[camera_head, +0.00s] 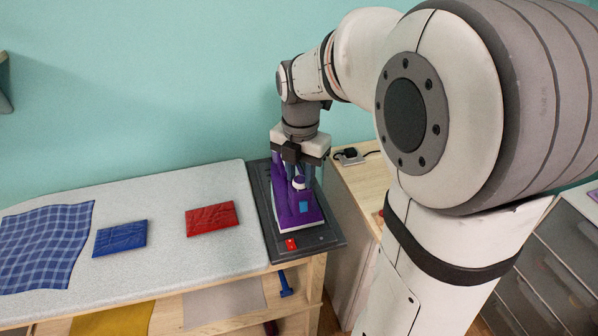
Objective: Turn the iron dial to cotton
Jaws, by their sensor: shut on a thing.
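The purple iron (290,221) rests on a dark grey stand plate (325,236) at the right end of the ironing board. A small white, round part (299,183) shows on the iron's top, with a light blue patch (304,207) in front of it. My gripper (302,178) points down over the iron from above. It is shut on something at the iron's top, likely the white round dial. The fingertips are small in the picture, and any dial markings are too small to read.
The pale ironing board (170,190) holds a blue checked cloth (45,245), a folded blue cloth (120,238) and a folded red cloth (212,218). A wooden cabinet (358,180) with a socket (350,156) stands right of the stand. Drawers (545,265) stand at far right.

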